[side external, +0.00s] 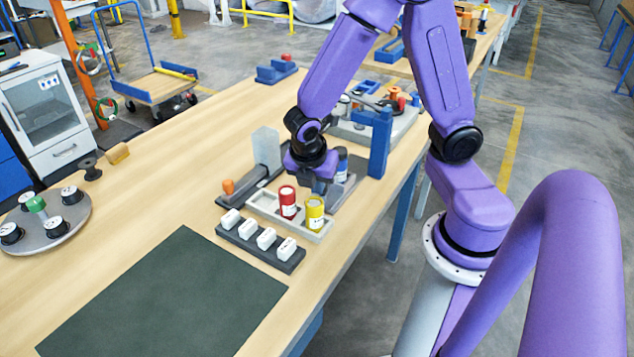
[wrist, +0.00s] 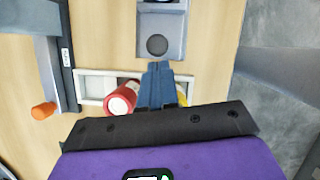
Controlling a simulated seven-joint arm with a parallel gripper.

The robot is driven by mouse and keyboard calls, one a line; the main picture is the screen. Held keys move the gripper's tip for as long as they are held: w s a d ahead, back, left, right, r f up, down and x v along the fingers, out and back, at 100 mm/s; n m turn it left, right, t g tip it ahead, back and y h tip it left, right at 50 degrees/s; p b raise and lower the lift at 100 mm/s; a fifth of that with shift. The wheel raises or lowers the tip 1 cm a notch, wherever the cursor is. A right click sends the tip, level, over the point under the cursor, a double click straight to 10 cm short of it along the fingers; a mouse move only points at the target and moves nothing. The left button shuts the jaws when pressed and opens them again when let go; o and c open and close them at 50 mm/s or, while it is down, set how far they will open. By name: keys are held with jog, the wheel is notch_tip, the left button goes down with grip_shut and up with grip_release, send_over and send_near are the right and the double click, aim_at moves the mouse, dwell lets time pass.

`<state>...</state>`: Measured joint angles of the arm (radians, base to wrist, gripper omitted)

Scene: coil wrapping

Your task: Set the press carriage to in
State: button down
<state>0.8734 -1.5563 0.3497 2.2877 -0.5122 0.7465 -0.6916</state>
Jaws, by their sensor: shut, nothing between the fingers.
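A grey channel-shaped slide (wrist: 174,44) with a dark round disc (wrist: 157,45) in it shows at the top centre of the wrist view. It looks like the press carriage, and in the side view it lies beside a blue upright frame (side external: 380,142), partly hidden by my gripper. My gripper (wrist: 160,68) points down, with its blue-grey fingers together and empty. In the wrist view its fingertips appear just below the slide's near end. In the side view my gripper (side external: 320,188) is behind the red can; contact with the slide cannot be told.
A pale tray (side external: 262,208) holds a red can (side external: 288,202) and a yellow can (side external: 314,214) close to my gripper. A dark rail fixture with an orange knob (side external: 228,187) is to the left. White blocks (side external: 266,239) sit in a dark rack. The green mat (side external: 165,300) is clear.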

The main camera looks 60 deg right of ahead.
aim_at(341, 153)
jog(key=d, duration=1.1)
jog(key=shift+a+r, duration=0.15)
jog(key=w+v, duration=0.1)
jog(key=v, duration=0.8)
jog(key=s+a+m+y, duration=0.4)
jog(key=s+a+m, duration=0.4)
jog(key=s+a, duration=0.4)
jog(key=s, duration=0.3)
jog(key=shift+s+a+r+g+y, duration=0.3)
jog(key=shift+s+a+r+g, duration=0.05)
jog(key=shift+g, duration=0.05)
dwell(1.1)
